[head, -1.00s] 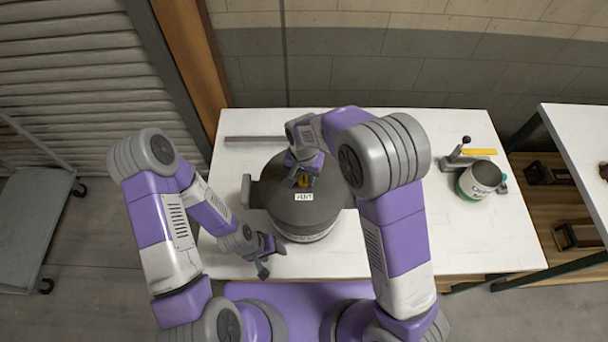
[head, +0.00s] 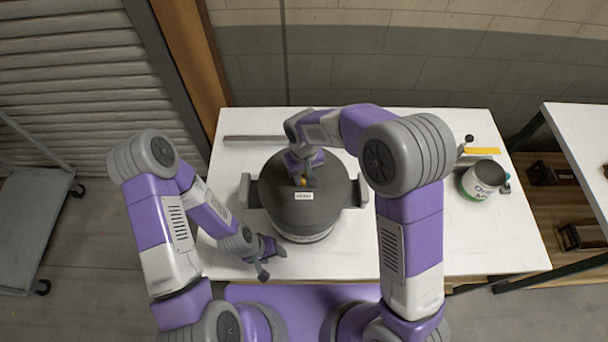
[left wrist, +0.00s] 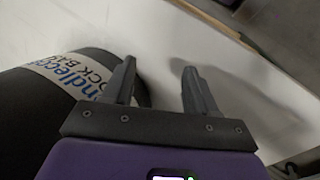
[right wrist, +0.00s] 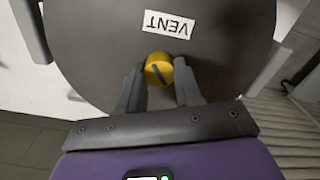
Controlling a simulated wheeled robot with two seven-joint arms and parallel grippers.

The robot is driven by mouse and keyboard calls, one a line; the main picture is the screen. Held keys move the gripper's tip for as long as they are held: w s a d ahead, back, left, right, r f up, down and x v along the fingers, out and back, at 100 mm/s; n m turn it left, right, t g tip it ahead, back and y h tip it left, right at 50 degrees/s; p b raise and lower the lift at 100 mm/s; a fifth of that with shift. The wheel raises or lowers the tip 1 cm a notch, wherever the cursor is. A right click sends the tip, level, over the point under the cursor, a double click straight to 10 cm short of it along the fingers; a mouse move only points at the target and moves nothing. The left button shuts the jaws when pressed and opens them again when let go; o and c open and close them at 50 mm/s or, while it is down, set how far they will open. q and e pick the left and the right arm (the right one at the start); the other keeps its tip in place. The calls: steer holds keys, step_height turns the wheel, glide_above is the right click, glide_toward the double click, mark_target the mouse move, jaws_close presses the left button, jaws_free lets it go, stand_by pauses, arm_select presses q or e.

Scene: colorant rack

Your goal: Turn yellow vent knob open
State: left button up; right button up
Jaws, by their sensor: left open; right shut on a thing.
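The yellow vent knob (right wrist: 158,70) sits on the dark lid of a round drum (right wrist: 95,45), below a white VENT label (right wrist: 167,25) in the right wrist view. A dark slot runs across its top. My right gripper (right wrist: 160,78) is shut on the knob, one finger at each side. In the head view the drum (head: 335,195) stands on the white table, and the knob (head: 300,181) is partly hidden by my right gripper (head: 301,178). My left gripper (head: 270,258) is open and empty at the drum's lower left; its fingers (left wrist: 160,80) show apart beside the drum's printed side.
Grey handles or brackets (head: 361,192) flank the drum. A dark bar (head: 253,138) lies behind it on the white table (head: 420,240). A white can (head: 483,180) and a yellow strip (head: 482,151) are at the right. The table's front right is clear.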

mark_target(304, 178)
steer(key=n, duration=0.5)
steer(key=shift+n+b, duration=0.3)
steer(key=shift+b, duration=0.1)
steer(key=n, duration=0.4)
steer(key=shift+n, duration=0.4)
steer(key=o, duration=1)
steer(key=shift+o, duration=0.2)
steer(key=shift+r, duration=0.1)
step_height(304, 178, up, 7)
steer(key=shift+r, duration=0.2)
